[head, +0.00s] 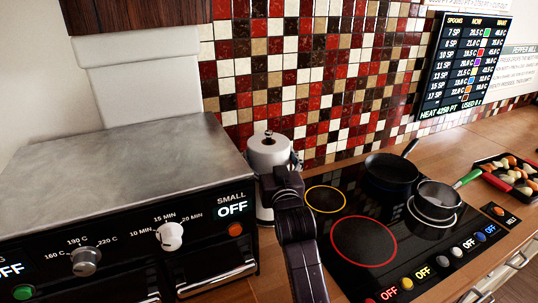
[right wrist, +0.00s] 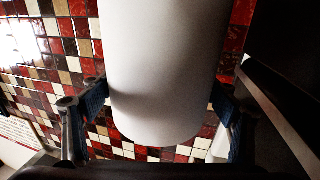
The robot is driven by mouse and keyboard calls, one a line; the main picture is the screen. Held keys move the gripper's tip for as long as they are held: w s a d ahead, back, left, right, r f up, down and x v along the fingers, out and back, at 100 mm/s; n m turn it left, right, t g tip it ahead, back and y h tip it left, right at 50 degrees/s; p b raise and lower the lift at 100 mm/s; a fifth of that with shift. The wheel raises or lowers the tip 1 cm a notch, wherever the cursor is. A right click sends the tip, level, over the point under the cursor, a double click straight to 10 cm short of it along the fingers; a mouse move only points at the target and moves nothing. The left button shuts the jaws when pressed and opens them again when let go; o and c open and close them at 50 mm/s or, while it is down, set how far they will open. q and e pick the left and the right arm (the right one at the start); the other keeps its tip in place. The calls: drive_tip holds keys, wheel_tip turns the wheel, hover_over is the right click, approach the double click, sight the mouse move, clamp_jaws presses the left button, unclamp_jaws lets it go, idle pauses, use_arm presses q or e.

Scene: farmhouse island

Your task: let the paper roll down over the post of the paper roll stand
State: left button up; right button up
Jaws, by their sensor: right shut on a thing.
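The white paper roll (head: 268,153) is upright in the gap between the oven and the hob. My right gripper (head: 278,172) is shut around its side; in the right wrist view a finger lies on each side of the roll (right wrist: 168,75). A small dark knob (head: 268,133) shows at the roll's top centre; it looks like the tip of the stand's post. A white part shows below the gripper, but I cannot tell whether it is roll or stand. The stand's base is hidden by my arm. My left gripper is out of view.
The oven (head: 120,150) stands close on the left. The hob (head: 370,235) on the right carries a dark frying pan (head: 390,170) and a saucepan (head: 436,200). A tray of food (head: 510,175) is at far right. The tiled wall (head: 320,75) is close behind.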

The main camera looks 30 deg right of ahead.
sight(269, 132)
drive_tip(key=shift+f+b, duration=0.3)
drive_tip(key=shift+f, duration=0.25)
drive_tip(key=o, duration=2.1)
drive_tip(key=shift+f, duration=0.1)
wheel_tip(269, 132, up, 10)
drive_tip(key=shift+r, duration=0.1)
